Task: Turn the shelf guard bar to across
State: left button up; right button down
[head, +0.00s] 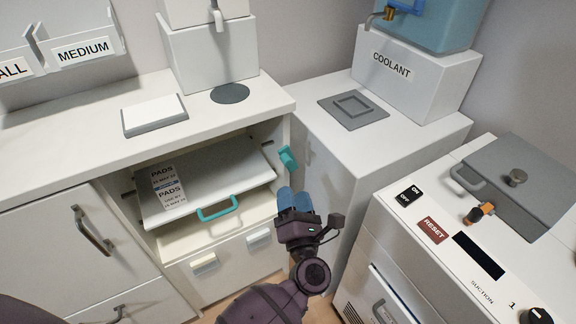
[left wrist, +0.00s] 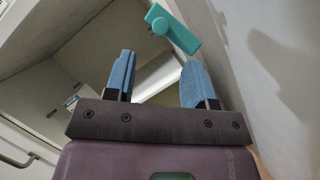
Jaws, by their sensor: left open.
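The shelf guard bar (head: 288,158) is a short teal piece on the right front post of the open shelf bay. In the left wrist view the teal bar (left wrist: 178,32) shows a round pivot knob and slants down to the right. In the head view it sits at the post, not spanning the opening. My left gripper (head: 293,196) is just below and in front of the bar, its blue fingers pointing up toward it. In the left wrist view the fingers (left wrist: 155,80) are apart with nothing between them, and the bar lies beyond their tips. My right gripper is out of view.
A white pull-out shelf (head: 240,171) with a teal handle (head: 218,208) and PADS labels sits partly out in the bay. A drawer front (head: 228,265) is below it. The coolant counter (head: 330,140) and the control-panel machine (head: 400,235) stand close on the right.

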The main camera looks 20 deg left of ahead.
aim_at(287, 165)
pick_arm(q)
jog(key=x, duration=0.8)
grip_shut()
